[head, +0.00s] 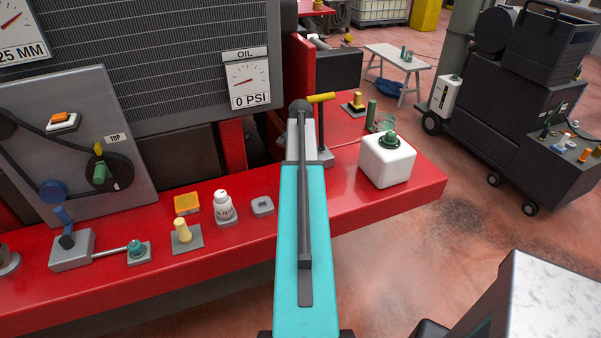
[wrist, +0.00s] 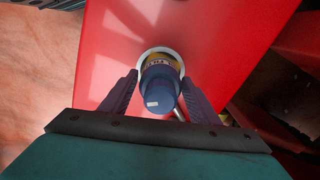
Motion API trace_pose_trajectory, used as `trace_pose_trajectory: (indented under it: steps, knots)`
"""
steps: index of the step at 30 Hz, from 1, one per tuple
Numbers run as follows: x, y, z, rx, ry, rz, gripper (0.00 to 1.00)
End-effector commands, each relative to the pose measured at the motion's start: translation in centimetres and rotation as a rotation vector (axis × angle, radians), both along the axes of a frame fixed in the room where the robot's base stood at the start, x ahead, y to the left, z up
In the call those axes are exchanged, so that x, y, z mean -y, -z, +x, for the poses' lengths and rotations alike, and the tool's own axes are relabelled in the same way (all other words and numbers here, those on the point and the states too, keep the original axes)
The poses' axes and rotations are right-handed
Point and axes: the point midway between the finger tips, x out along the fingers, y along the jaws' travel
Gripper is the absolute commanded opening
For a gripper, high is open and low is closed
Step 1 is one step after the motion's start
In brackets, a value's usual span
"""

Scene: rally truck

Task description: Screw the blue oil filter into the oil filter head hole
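The blue oil filter (wrist: 161,98) shows in the wrist view as a blue cylinder with a yellow lettered band. A pale ring (wrist: 146,52) surrounds its far part against a red surface. My gripper (wrist: 160,76) has its two dark fingers spread to either side of the filter. Gaps show between the fingers and the filter's body; contact at the tips is not clear. I cannot tell whether the ring is the filter head hole, or how far the filter sits in it. In the head view I cannot make out the gripper or the filter.
A red bench (head: 229,252) carries a small white bottle (head: 222,208), a yellow-topped fitting (head: 186,233) and a white container (head: 387,160) with a green cap. A pulley panel (head: 72,145) stands at left. Black machinery (head: 508,108) stands at right beyond open floor.

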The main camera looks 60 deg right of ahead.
Motion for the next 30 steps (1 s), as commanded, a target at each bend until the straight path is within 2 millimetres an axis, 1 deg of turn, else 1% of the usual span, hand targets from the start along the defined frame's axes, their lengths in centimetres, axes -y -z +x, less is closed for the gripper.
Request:
trace_pose_trajectory:
  steps: [8,18,30]
  knots:
    - [0.02,-0.02,0.01,0.001,-0.005,0.0,0.55]
    - [0.01,-0.05,0.03,0.001,-0.141,0.0,0.55]
    - [0.02,-0.04,0.02,0.001,-0.169,0.0,0.55]
